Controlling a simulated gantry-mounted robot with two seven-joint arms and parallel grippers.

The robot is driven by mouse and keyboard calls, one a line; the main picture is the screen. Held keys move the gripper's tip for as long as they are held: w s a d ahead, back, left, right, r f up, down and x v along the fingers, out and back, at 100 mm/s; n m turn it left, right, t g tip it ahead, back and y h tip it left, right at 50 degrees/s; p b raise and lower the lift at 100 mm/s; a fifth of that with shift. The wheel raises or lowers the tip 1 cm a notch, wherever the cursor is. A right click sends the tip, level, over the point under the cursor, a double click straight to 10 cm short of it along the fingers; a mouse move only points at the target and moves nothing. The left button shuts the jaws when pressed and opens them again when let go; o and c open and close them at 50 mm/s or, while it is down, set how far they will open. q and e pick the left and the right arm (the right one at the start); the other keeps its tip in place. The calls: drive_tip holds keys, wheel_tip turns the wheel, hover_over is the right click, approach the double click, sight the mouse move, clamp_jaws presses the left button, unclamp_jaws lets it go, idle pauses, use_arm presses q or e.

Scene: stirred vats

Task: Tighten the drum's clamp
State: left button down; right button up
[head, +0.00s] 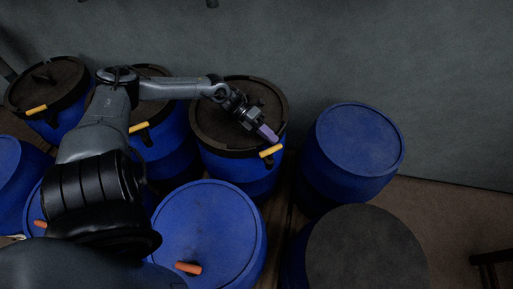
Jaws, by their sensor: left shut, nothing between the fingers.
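A blue drum (238,172) with a dark lid (213,122) stands at the middle back. A yellow clamp handle (271,151) sticks out at the front right of its dark rim. My left gripper (268,134) is shut and empty, with its purple-tinted fingers just above the yellow handle. I cannot tell whether the fingertips touch it. My left arm comes in from the lower left and hides part of the drums behind it. My right gripper is not in view.
Two dark-lidded drums with yellow handles (37,110) (139,127) stand at the back left. A blue-lidded drum with an orange handle (188,268) stands in front. A blue drum (357,140) and a black-topped drum (366,255) stand right. The floor at far right is mostly clear.

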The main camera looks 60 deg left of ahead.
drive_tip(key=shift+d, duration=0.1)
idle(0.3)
use_arm(q)
drive_tip(key=a, duration=0.2)
drive_tip(key=a+r+b, duration=0.1)
drive_tip(key=a, duration=0.1)
drive_tip(key=a+r, duration=0.1)
drive_tip(key=a, duration=0.2)
drive_tip(key=shift+s+a+b, duration=0.1)
drive_tip(key=shift+s+b, duration=0.1)
drive_tip(key=shift+b, duration=0.15)
drive_tip(key=a+b, duration=0.2)
drive_tip(key=a+r+b, duration=0.1)
drive_tip(key=a+b, duration=0.1)
drive_tip(key=a, duration=0.1)
drive_tip(key=shift+s+a+r, duration=0.15)
drive_tip(key=shift+a+r, duration=0.05)
drive_tip(key=shift+a, duration=0.05)
drive_tip(key=shift+a+r, duration=0.2)
drive_tip(key=shift+a, duration=0.1)
drive_tip(key=shift+r, duration=0.1)
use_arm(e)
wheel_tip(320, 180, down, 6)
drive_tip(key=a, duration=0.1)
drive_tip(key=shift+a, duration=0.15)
